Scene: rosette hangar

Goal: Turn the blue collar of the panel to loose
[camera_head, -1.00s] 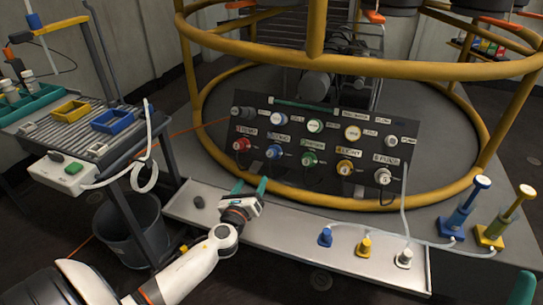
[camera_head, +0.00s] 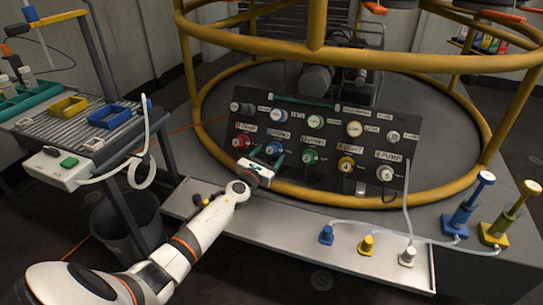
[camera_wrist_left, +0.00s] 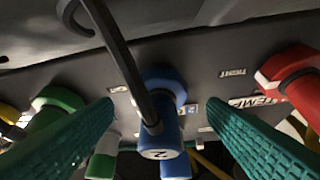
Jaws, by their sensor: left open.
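The dark sloping panel (camera_head: 327,124) stands inside the yellow ring, with two rows of coloured fittings. The blue collar (camera_head: 274,148) is second from the left in its lower row. In the left wrist view the blue collar (camera_wrist_left: 162,80) is around a blue plug marked 2, and a dark curved bar crosses in front of it. My left gripper (camera_head: 266,158) is open just in front of the collar. Its teal fingers (camera_wrist_left: 160,112) lie on either side of the collar, apart from it. An upside-down TIGHT label is beside the collar. My right gripper is not in view.
A red collar (camera_head: 241,142) and a green collar (camera_head: 309,156) flank the blue one closely. A silver ledge (camera_head: 290,224) runs below the panel, bearing blue, yellow and white plugs at its right. A cart (camera_head: 70,140) with trays stands left.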

